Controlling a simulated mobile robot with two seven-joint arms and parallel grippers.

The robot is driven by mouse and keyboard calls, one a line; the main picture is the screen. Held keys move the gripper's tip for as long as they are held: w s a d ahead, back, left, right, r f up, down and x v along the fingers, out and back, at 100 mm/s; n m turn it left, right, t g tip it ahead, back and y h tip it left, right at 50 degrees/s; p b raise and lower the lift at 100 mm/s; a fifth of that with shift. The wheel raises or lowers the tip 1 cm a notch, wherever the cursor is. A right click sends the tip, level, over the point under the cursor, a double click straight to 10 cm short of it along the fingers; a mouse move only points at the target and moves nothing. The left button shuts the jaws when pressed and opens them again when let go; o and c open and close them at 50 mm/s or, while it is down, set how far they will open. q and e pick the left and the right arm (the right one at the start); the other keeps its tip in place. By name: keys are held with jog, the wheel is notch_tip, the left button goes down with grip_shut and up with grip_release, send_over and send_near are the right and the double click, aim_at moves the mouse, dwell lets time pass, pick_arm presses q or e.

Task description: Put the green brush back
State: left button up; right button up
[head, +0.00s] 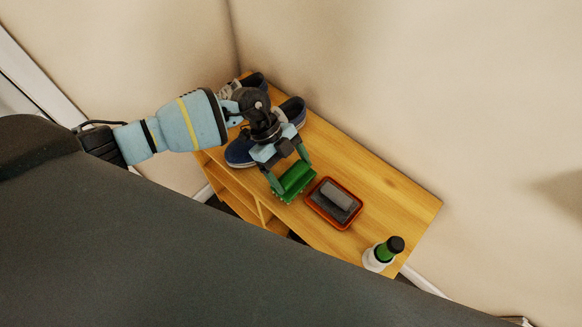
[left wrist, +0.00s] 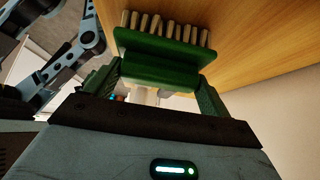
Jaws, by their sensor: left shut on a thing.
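The green brush (head: 295,182) is held between the fingers of my left gripper (head: 291,176), over the front part of the wooden shelf top, just left of the red tray (head: 313,200). In the left wrist view the brush (left wrist: 160,62) spans both green fingers of the gripper (left wrist: 157,85), with its pale bristles pointing away from the palm, toward the wood. I cannot tell whether the bristles touch the wood. A grey block-like brush (head: 336,196) lies in the tray. My right gripper is not in the head view.
The wooden shelf unit (head: 392,197) stands in a wall corner. Dark blue shoes (head: 240,153) are behind and beside my left gripper. A white bottle with a green and black top (head: 382,253) stands near the right end. The wood behind the tray is clear.

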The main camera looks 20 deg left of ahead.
pick_arm(q)
jog(key=shift+f, duration=0.1)
jog(key=o, duration=1)
jog(key=shift+c, duration=0.2)
jog(key=v, duration=0.7)
jog(key=shift+a+r, duration=0.25)
jog(key=shift+r, duration=0.05)
